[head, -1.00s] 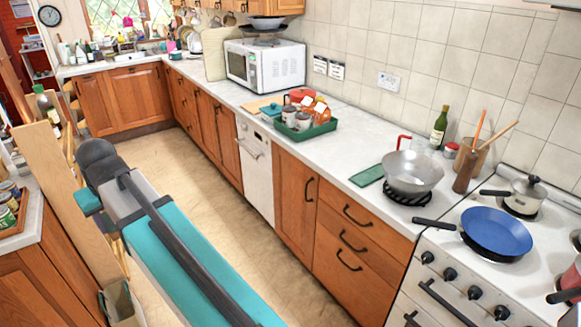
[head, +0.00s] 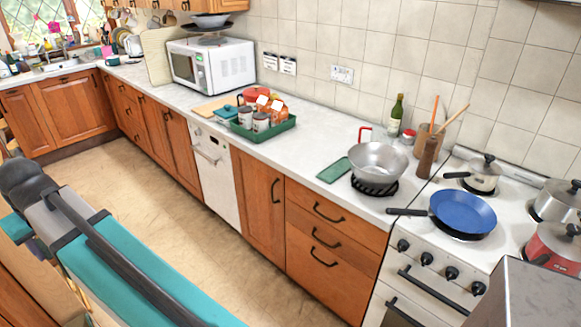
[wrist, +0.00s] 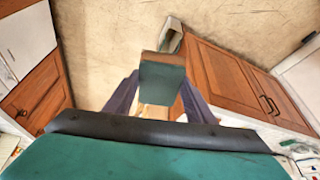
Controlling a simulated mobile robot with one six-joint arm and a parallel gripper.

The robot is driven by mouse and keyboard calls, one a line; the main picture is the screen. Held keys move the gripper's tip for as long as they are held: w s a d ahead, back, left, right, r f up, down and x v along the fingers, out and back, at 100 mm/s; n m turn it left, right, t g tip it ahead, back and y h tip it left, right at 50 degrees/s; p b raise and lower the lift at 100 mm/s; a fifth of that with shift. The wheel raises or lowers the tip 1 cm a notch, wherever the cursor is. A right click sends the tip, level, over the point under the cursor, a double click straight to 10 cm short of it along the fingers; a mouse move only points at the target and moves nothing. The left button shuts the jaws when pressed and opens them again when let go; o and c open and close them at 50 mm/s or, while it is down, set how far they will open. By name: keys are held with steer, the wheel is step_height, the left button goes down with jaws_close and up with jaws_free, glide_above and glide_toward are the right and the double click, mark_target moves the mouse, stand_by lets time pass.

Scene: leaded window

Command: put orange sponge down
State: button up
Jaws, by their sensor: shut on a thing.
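In the wrist view, my gripper (wrist: 160,100) has its two purple-grey fingers on either side of a small block, the sponge (wrist: 162,82). Its face towards me looks dark green, and a brownish-orange strip shows along its far edge. It is held up over the floor, between cabinet fronts. In the head view only my arm shows, at the lower left; the gripper and sponge cannot be made out there.
On the long white counter (head: 312,146) stand a green tray (head: 262,134) with jars and cartons, a microwave (head: 212,66) and a steel wok (head: 376,160). A blue pan (head: 463,212) sits on the stove. Some counter is bare between tray and wok.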

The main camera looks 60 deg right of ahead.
steer(key=shift+d, duration=0.2)
steer(key=shift+d, duration=0.25)
steer(key=s+d+f+m+g+h, duration=0.1)
steer(key=s+d+m, duration=0.3)
steer(key=d, duration=0.9)
steer(key=s+d+f+m+h, duration=0.1)
steer(key=s+d+m, duration=0.25)
steer(key=d, duration=0.95)
steer(key=s+d+f+m+g+h, duration=0.1)
steer(key=s+d+m+h, duration=0.3)
steer(key=d, duration=0.9)
steer(key=s+d+m+g, duration=0.1)
steer(key=s+d+m, duration=0.2)
steer(key=s+d, duration=0.5)
steer(key=s+d+f+m+g+y+b, duration=0.1)
steer(key=s+d+m, duration=0.2)
steer(key=s+d, duration=0.4)
steer(key=s+d+f+m+g, duration=0.1)
steer(key=s+d+m, duration=0.2)
steer(key=s+d, duration=0.5)
steer(key=s, duration=1)
steer(key=shift+s+d+f+g+y+b, duration=0.15)
steer(key=shift+s+d+g+y+b, duration=0.15)
steer(key=shift+s+d+g, duration=0.1)
steer(key=shift+m, duration=0.25)
